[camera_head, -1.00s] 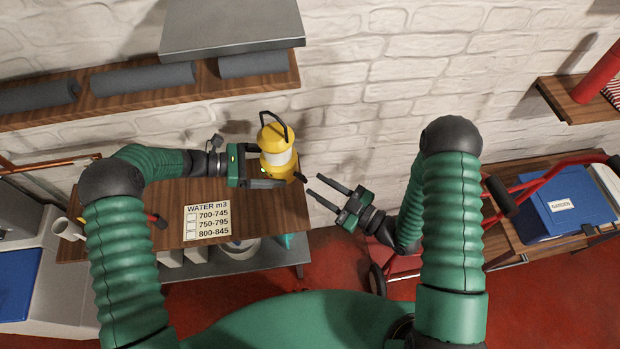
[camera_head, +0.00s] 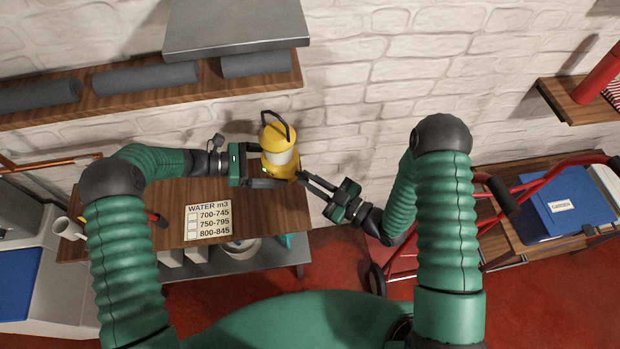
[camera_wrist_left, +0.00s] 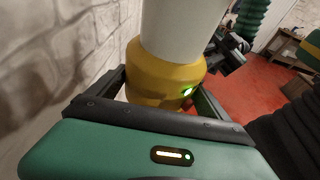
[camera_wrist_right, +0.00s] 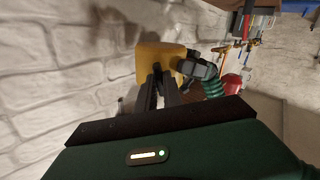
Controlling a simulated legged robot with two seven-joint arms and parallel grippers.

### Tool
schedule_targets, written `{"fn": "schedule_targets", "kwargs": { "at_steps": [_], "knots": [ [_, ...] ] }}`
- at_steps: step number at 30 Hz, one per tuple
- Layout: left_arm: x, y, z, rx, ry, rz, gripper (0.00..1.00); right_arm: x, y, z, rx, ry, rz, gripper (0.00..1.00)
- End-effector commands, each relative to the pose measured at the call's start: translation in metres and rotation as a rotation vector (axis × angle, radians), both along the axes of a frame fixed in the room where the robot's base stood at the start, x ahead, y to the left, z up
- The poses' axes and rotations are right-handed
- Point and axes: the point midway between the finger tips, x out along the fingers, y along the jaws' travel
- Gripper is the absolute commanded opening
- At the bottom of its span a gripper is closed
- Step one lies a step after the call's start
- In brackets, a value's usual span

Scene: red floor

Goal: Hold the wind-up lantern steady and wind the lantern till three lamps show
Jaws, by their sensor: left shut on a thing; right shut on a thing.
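The wind-up lantern (camera_head: 281,152) is yellow with a white globe and a black handle on top, upright at the right end of the wooden shelf. My left gripper (camera_head: 270,170) is shut around its yellow base. In the left wrist view the lantern (camera_wrist_left: 165,75) sits between the fingers, and a green light glows on its base; I cannot tell how many lamps show. My right gripper (camera_head: 304,180) has its fingertips closed together at the lantern's right side, on the small dark winding crank, mostly hidden by them. The right wrist view shows these fingers against the yellow base (camera_wrist_right: 152,57).
A card headed WATER m3 (camera_head: 208,222) lies on the shelf (camera_head: 165,198), with a white mug (camera_head: 68,228) at its left. A brick wall stands close behind the lantern. A red cart with a blue GARDEN box (camera_head: 565,207) stands at right. A shelf with grey rolls hangs above.

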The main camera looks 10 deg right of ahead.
Motion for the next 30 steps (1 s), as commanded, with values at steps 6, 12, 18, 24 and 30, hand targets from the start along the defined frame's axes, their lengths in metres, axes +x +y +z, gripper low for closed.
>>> {"fn": "schedule_targets", "kwargs": {
  "at_steps": [6,12,18,24,30],
  "knots": [
    [-0.0008,0.0005,0.0001,0.001,0.0,-0.003,0.67,0.0032,-0.0045,0.0013,0.096,0.092,-0.011,0.0],
    [-0.0012,0.0009,-0.0001,0.001,0.0,-0.003,0.67,0.0035,-0.0043,0.0012,0.14,0.137,-0.01,0.0],
    [-0.0013,0.001,-0.0003,0.001,0.001,-0.004,0.67,0.0036,-0.0043,0.0013,0.139,0.135,-0.01,0.19],
    [-0.0007,0.0004,0.0004,0.0,0.0,-0.002,0.67,0.0027,-0.0032,0.0011,0.139,0.137,-0.007,0.33],
    [-0.0003,0.0,0.0009,-0.001,-0.001,-0.002,0.67,0.0016,-0.0032,0.0008,0.139,0.138,-0.006,0.33]
  ]
}}
